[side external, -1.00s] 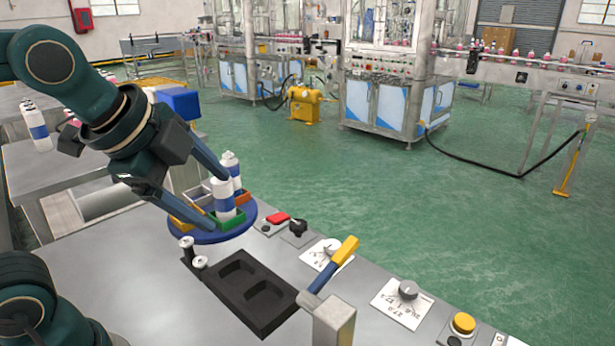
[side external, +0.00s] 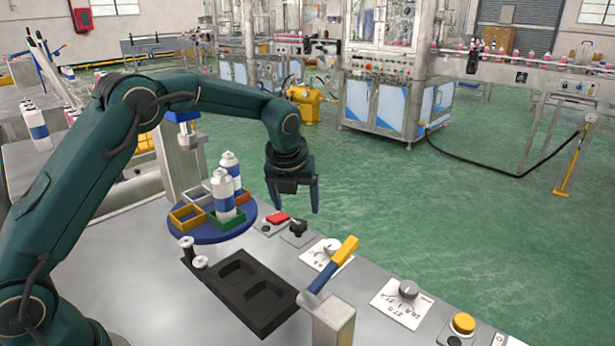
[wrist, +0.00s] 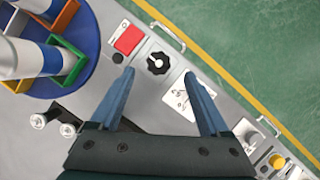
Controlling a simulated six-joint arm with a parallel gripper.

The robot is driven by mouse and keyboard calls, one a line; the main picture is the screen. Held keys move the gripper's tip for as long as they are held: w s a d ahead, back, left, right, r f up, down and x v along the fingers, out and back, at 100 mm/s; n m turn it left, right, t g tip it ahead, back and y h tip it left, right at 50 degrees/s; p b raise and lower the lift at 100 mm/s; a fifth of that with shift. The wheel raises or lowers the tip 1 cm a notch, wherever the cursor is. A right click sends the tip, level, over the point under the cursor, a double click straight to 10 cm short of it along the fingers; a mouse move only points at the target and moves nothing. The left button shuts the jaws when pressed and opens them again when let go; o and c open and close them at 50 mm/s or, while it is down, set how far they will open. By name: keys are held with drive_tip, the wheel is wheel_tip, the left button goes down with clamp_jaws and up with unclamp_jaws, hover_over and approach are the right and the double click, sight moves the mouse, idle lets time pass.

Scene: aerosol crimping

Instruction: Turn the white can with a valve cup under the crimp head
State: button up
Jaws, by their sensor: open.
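Two white cans with blue bands stand upright on the blue turntable (side external: 205,238). The front can (side external: 223,192) is in a green holder (side external: 228,223); the other can (side external: 232,167) is just behind it. I cannot tell which top carries a valve cup. A blue block with a silver cylinder below, apparently the crimp head (side external: 183,137), stands at the back of the turntable. My gripper (side external: 294,207) is open and empty, pointing down to the right of the turntable. In the wrist view its fingers (wrist: 159,73) straddle the black knob (wrist: 157,64) from above.
A red switch (side external: 277,218) sits between turntable and knob. A black tray (side external: 270,318) with recesses, a lever with a yellow handle (side external: 344,251), two dials (side external: 408,290) and a yellow button (side external: 463,323) line the bench front. A yellow holder (side external: 186,217) is empty.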

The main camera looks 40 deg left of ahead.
sight(298, 223)
drive_tip(key=shift+a+f, duration=0.1)
drive_tip(key=shift+f, duration=0.45)
drive_tip(key=shift+x, duration=2.3)
drive_tip(key=shift+s, duration=0.1)
clamp_jaws()
drive_tip(key=shift+w+d+n+g+y, duration=0.1)
drive_tip(key=shift+n+g+y, duration=0.3)
drive_tip(key=shift+n, duration=1.05)
drive_tip(key=shift+w+d+n+g+y, duration=0.1)
drive_tip(key=shift+n+g+y, duration=0.3)
drive_tip(key=shift+n, duration=1.05)
